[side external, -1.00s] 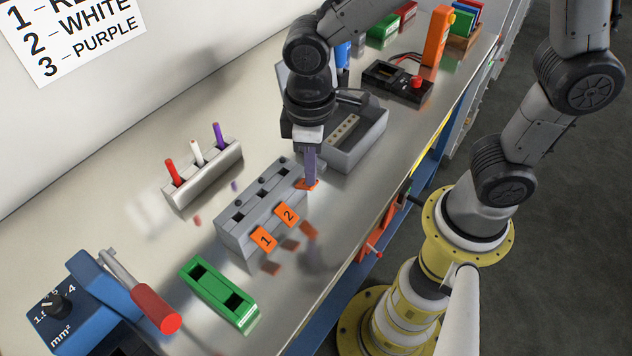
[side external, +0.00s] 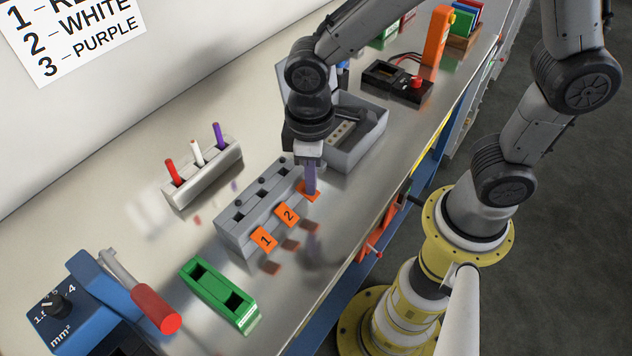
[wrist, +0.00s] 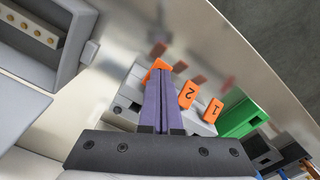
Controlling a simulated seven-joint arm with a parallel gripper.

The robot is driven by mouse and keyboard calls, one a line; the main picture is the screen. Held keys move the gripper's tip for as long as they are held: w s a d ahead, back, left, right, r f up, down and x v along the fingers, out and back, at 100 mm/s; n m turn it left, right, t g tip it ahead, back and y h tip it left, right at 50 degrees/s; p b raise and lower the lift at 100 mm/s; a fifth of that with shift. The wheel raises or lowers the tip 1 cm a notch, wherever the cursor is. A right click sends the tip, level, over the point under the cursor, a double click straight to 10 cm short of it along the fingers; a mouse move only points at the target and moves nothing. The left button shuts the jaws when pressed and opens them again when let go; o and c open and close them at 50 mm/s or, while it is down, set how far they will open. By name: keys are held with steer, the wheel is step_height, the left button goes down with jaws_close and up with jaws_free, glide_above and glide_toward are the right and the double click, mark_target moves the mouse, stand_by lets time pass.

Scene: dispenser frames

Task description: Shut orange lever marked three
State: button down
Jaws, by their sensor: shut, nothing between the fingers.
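The grey terminal block (side external: 233,236) stands on the metal bench with three orange levers along its front. Levers one (side external: 264,240) and two (side external: 287,214) show their numbers and stick out at a slant. The third orange lever (side external: 313,196) is partly hidden by my gripper (side external: 311,193), and its number cannot be read. My gripper is shut and empty, with its purple fingers pointing down onto that lever, seemingly touching it. In the wrist view the fingertips (wrist: 167,75) cover part of the third lever (wrist: 154,67), beside lever two (wrist: 188,94) and lever one (wrist: 212,110).
A holder (side external: 205,181) with red, white and purple wires stands behind the block. A grey open box (side external: 361,150) is close to my gripper's right. A green connector (side external: 219,294) and a red-handled blue tool (side external: 95,304) lie at the front left.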

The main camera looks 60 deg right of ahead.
step_height(320, 180, up, 8)
stand_by(1.0)
steer(key=s+d+r+m+t, duration=0.35)
steer(key=d+r, duration=0.35)
steer(key=d, duration=0.4)
steer(key=s+d+f+m+t, duration=0.1)
steer(key=s+d+m+t, duration=0.1)
steer(key=s, duration=0.4)
steer(key=shift+s+d+f, duration=0.25)
steer(key=shift+d, duration=0.5)
steer(key=shift+m, duration=0.25)
